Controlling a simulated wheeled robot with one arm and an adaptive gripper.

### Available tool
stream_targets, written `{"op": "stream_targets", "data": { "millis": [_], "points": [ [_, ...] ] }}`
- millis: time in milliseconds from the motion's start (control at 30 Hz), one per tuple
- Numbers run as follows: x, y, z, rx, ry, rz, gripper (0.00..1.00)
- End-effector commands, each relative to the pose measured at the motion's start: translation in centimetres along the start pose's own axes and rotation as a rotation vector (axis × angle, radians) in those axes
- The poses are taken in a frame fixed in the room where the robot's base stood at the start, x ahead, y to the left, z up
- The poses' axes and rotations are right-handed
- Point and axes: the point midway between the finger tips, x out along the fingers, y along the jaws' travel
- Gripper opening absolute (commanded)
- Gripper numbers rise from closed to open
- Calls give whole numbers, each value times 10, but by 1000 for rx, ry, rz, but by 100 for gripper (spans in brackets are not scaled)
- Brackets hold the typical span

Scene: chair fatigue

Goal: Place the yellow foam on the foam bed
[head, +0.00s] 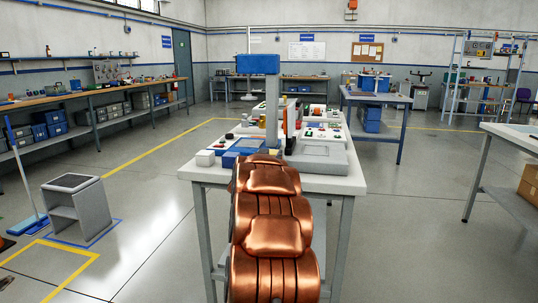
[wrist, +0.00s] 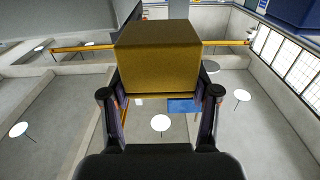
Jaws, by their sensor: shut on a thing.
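The yellow foam (wrist: 156,68) is a block held between the two dark fingers of my gripper (wrist: 158,92) in the wrist view. The fingers press on its left and right sides. My copper arm covers the middle of the head view, and I cannot make out the foam or the gripper's fingers there. A grey flat-topped base (head: 318,153) lies on the front right of the central table; I cannot tell if it is the foam bed. No contact between the foam and any surface shows in the wrist view.
On the central table (head: 346,184), a grey column with a blue head (head: 258,64) stands behind my arm. A blue tray (head: 240,150), white blocks (head: 206,158) and several small parts lie around it. A grey stool-like stand (head: 76,208) is on the floor at left.

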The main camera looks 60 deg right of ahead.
Motion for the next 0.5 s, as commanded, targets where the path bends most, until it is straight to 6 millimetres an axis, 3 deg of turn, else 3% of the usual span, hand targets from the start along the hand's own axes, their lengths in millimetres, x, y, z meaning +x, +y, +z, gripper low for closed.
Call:
{"op": "stream_targets", "data": {
  "millis": [500],
  "points": [
    [-84, 23, -10, 0, 2, 0, 18]
  ]
}}
